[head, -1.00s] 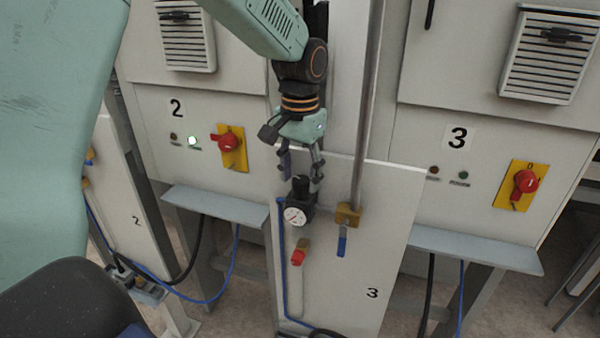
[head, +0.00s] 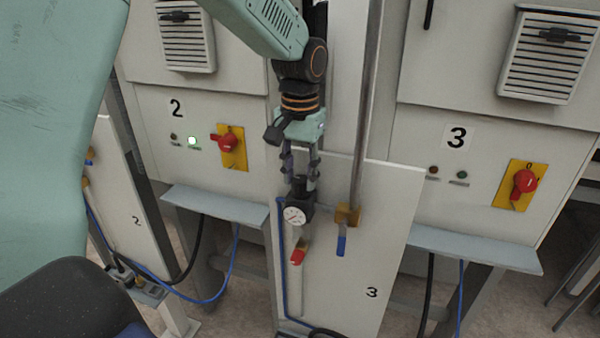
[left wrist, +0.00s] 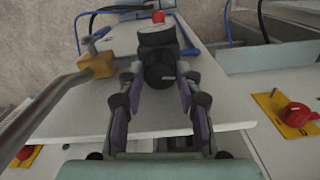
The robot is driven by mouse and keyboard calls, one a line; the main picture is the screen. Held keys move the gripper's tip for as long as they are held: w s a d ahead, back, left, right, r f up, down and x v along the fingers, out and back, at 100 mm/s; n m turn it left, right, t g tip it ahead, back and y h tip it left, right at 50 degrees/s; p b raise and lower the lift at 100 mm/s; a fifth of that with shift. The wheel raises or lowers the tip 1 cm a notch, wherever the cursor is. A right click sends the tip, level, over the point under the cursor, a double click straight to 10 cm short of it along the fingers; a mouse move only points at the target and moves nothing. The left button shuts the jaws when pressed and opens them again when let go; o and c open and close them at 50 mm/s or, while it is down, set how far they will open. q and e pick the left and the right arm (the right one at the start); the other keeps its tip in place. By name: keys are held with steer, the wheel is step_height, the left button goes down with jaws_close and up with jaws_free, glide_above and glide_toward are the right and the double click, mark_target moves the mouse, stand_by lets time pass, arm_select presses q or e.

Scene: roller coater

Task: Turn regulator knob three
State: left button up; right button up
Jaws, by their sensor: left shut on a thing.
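Regulator knob three (head: 299,187) is the black knob on top of the regulator with a round white gauge (head: 294,215), on the panel marked 3 (head: 345,275). My left gripper (head: 299,183) reaches down from above and is shut on the knob, one finger on each side. In the left wrist view the knob (left wrist: 159,70) sits between the two fingertips, with the gauge partly hidden beyond it. My right gripper is not in view.
A vertical metal pipe with a brass valve (head: 347,215) and blue handle stands just right of the regulator. A red-handled valve (head: 298,256) is below the gauge. Cabinets with red rotary switches (head: 524,181) stand behind on both sides.

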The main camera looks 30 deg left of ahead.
mark_target(300, 180)
arm_select(q)
steer(key=n, duration=1)
steer(key=shift+w+d, duration=0.1)
steer(key=shift+n, duration=0.4)
steer(key=o, duration=1.2)
steer(key=shift+r, duration=0.1)
steer(key=shift+c, duration=0.2)
steer(key=shift+r, duration=0.1)
steer(key=shift+r, duration=0.25)
step_height(300, 180, up, 7)
steer(key=shift+r, duration=0.15)
steer(key=shift+s, duration=0.25)
